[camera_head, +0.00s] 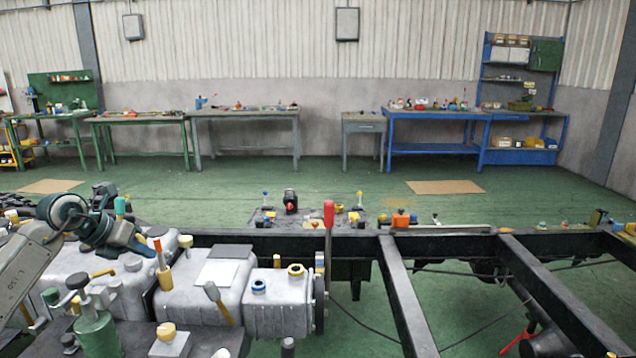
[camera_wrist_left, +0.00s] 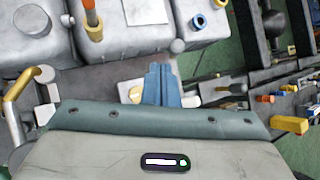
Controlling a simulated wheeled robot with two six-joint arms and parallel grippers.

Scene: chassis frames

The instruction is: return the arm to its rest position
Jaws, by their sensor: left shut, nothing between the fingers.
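My left arm comes in from the left edge of the head view. Its gripper (camera_head: 148,250) hangs above the grey metal tanks (camera_head: 205,285) at the left of the chassis frame. In the left wrist view the two blue fingers (camera_wrist_left: 162,78) lie together, shut and empty, in front of the tanks (camera_wrist_left: 120,45). I cannot tell the exact gap between the fingertips and the tank tops. My right gripper is in neither view.
Black chassis rails (camera_head: 405,300) run across the right side. A red-handled tool (camera_head: 328,215) stands upright near the tanks. A green bottle-like part (camera_head: 97,335) is at the lower left. Workbenches (camera_head: 245,115) line the far wall, with open green floor before them.

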